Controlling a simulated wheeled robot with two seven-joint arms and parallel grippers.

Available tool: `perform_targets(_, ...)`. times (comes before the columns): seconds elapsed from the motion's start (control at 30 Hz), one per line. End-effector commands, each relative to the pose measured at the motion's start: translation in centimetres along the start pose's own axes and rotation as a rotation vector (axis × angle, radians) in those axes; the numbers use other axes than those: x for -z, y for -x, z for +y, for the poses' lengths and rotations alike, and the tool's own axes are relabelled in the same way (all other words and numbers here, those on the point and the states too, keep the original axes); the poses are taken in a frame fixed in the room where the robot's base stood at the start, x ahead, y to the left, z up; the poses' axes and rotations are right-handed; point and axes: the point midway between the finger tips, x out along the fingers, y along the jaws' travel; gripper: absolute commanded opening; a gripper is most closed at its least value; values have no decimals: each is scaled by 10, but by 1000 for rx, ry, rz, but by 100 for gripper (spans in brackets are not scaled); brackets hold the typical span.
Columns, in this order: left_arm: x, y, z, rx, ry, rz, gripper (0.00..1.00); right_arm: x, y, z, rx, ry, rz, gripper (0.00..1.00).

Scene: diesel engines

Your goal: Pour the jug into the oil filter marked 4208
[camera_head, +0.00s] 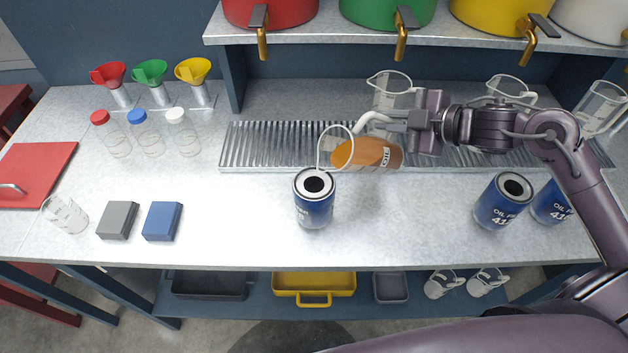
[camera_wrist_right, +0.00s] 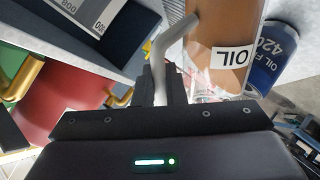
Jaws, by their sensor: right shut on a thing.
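My right gripper (camera_head: 398,121) is shut on the pale handle of the clear jug (camera_head: 367,154). The jug holds amber oil and bears an OIL label; it is tipped far over, its mouth to the left. Its rim is just above and beside the blue oil filter (camera_head: 314,203), which stands upright with a dark hole in its top. I see no clear stream between them. In the wrist view the jug (camera_wrist_right: 222,38) and handle (camera_wrist_right: 168,42) show close up, with a blue filter (camera_wrist_right: 272,62) whose partly cut-off mark begins 420. My left gripper is not in view.
Two more blue filters (camera_head: 503,202) (camera_head: 552,203) stand at the right, marks partly readable as 41. A drain grate (camera_head: 270,148) runs behind. Empty jugs (camera_head: 391,90) stand at the back, below a shelf with coloured tapped drums (camera_head: 387,10). Bottles (camera_head: 146,133) and funnels (camera_head: 150,73) are left.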

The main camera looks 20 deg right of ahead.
Motion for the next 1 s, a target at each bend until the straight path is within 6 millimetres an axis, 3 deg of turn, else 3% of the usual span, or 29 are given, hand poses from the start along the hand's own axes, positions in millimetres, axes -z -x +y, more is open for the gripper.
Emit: perform_targets(1.0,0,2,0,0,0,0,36,13,4,7,-4,86,-55,0)
